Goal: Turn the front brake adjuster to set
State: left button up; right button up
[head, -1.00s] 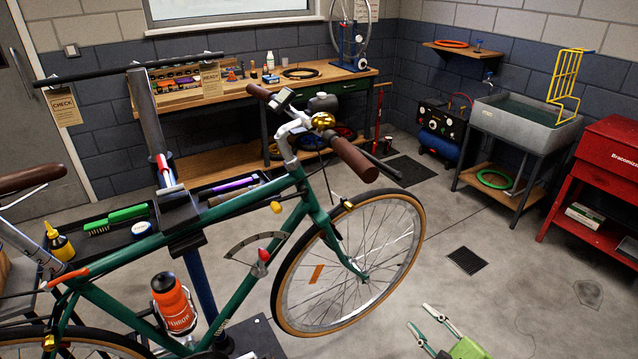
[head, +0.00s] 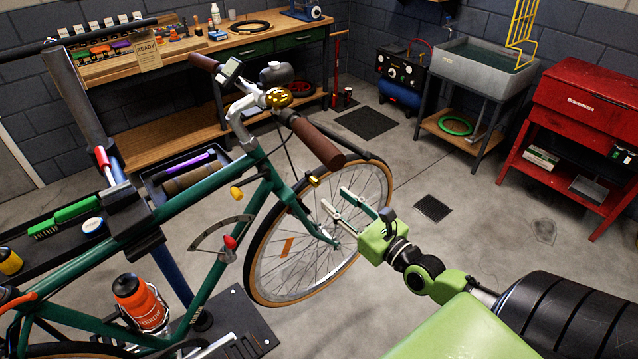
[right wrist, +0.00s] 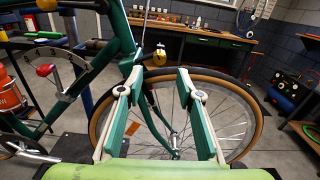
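The green bicycle (head: 195,205) is held in a stand. A red-tipped lever (head: 229,243) sits on a pale curved scale (head: 215,231) by its frame; the lever also shows in the right wrist view (right wrist: 45,70). A small yellow knob (head: 313,180) is at the top of the front wheel, and in the right wrist view (right wrist: 158,56) it appears between and beyond my fingertips. Another yellow knob (head: 236,193) is on the frame. I cannot tell which is the front brake adjuster. My left gripper is not in view.
The front wheel (head: 388,192) and brown handlebar grip (head: 318,142) are close to my right gripper. A wooden workbench (head: 205,48) stands behind. A sink (head: 470,68) and red cabinet (head: 585,100) stand at the right.

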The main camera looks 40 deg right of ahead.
aim_at(318, 185)
jog(key=shift+w+a+p, duration=0.15)
jog(key=shift+w+p, duration=0.15)
jog(key=shift+w, duration=1.65)
jog(key=shift+w+a+p, duration=0.15)
jog(key=shift+w+p, duration=0.15)
jog(key=shift+w, duration=1.6)
grip_shut()
